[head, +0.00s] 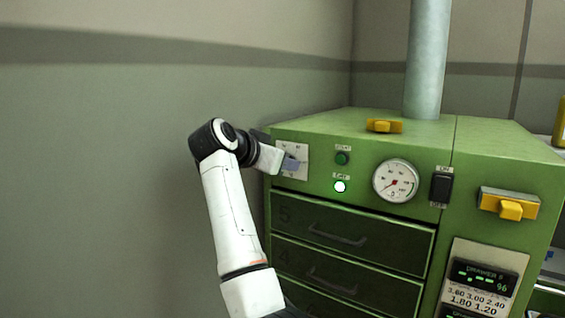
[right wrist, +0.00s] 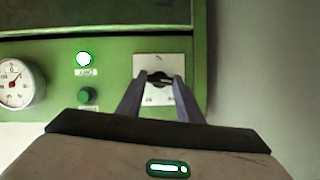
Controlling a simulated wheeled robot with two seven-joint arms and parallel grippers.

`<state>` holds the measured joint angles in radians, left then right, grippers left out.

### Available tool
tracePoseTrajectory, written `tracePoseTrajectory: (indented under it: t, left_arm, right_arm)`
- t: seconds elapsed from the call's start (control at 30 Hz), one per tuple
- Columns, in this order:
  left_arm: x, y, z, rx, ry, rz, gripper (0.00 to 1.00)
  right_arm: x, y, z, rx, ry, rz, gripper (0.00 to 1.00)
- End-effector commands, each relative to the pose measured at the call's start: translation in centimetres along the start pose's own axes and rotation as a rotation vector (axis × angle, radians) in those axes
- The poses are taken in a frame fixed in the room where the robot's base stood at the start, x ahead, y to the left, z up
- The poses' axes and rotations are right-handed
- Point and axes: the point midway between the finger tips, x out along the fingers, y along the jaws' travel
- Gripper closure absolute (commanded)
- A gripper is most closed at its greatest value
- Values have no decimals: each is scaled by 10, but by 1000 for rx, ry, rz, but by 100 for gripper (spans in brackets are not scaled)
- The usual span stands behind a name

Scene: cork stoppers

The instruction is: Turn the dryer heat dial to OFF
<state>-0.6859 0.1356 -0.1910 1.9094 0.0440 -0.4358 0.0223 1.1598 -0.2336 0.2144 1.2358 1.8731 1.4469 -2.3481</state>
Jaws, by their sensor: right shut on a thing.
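The dryer (head: 390,140) is a green cabinet. Its heat dial (right wrist: 158,78) is a small dark knob on a white marked plate (head: 300,150) at the upper left of the dryer front. The plate also shows in the right wrist view (right wrist: 148,62), which looks upside down. My right gripper (head: 291,163) is at the dial, and its two fingers (right wrist: 159,82) are closed on either side of the knob. In the head view the gripper hides most of the knob. The plate's markings are too small to read, so I cannot tell the dial's setting. My left gripper is out of view.
Beside the plate are a green button (head: 342,158), a lit lamp (head: 340,186), a round gauge (head: 396,180) and a black switch (head: 441,187). Drawers (head: 352,222) lie below. A yellow handle (head: 510,208) juts out at right. A grey wall (head: 100,180) stands at left.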

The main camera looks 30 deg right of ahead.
Motion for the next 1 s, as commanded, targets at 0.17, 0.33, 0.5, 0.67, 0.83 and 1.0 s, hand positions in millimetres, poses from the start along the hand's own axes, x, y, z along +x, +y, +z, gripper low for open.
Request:
tracePoseTrajectory:
  t: [0.17, 0.33, 0.5, 0.67, 0.83, 1.0]
  left_arm:
    - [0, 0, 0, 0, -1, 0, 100]
    - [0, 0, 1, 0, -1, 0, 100]
    - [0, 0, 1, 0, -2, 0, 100]
    - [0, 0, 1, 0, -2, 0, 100]
    - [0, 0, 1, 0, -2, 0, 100]
    - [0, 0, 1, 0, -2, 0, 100]
  right_arm:
    - [0, -1, 2, -89, -4, 36, 90]
    - [0, -2, 2, -137, -4, 57, 90]
    - [0, -2, 2, -159, -3, 66, 90]
    - [0, -1, 2, -164, -3, 69, 90]
    - [1, -1, 2, -164, -3, 69, 90]
    - [1, -1, 2, -163, -3, 68, 50]
